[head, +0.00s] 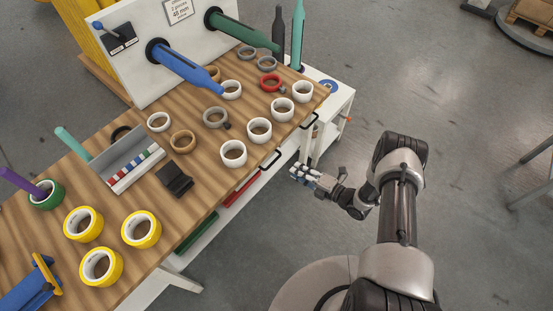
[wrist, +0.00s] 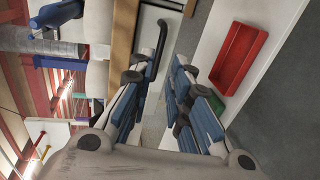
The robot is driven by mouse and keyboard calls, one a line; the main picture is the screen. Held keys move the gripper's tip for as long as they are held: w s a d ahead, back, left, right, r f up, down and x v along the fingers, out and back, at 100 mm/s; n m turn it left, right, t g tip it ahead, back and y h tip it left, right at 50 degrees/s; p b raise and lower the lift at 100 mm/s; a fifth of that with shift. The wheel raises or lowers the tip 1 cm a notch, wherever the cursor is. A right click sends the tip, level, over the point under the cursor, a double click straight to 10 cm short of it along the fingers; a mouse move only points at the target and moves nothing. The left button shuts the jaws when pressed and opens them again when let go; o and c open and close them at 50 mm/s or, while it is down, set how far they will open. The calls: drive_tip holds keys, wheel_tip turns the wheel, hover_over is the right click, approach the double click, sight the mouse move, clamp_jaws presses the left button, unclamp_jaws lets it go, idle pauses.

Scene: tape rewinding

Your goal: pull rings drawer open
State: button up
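Two black bar handles show on the white front under the wooden tabletop in the head view, a nearer one (head: 271,158) and a farther one (head: 309,121). I cannot tell which belongs to the rings drawer; no label is readable, and no drawer visibly stands out. My gripper (head: 293,173) is just outside the front, close to the nearer handle and lower right of it. In the wrist view my gripper (wrist: 165,66) is open, with nothing between its blue-padded fingers. A black handle (wrist: 162,35) lies just ahead of the fingertips, partly hidden by the left finger.
The tabletop (head: 205,172) carries white tape rolls (head: 233,153), yellow rolls (head: 141,230) and a grey tray (head: 125,158). A red bin (head: 241,188) and a green bin (head: 196,233) sit below its edge.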

sight(276, 158)
drive_tip(key=b+x, duration=0.2)
drive_tip(key=x, duration=0.9)
drive_tip(key=shift+w+a, duration=0.25)
drive_tip(key=shift+a, duration=0.05)
clamp_jaws()
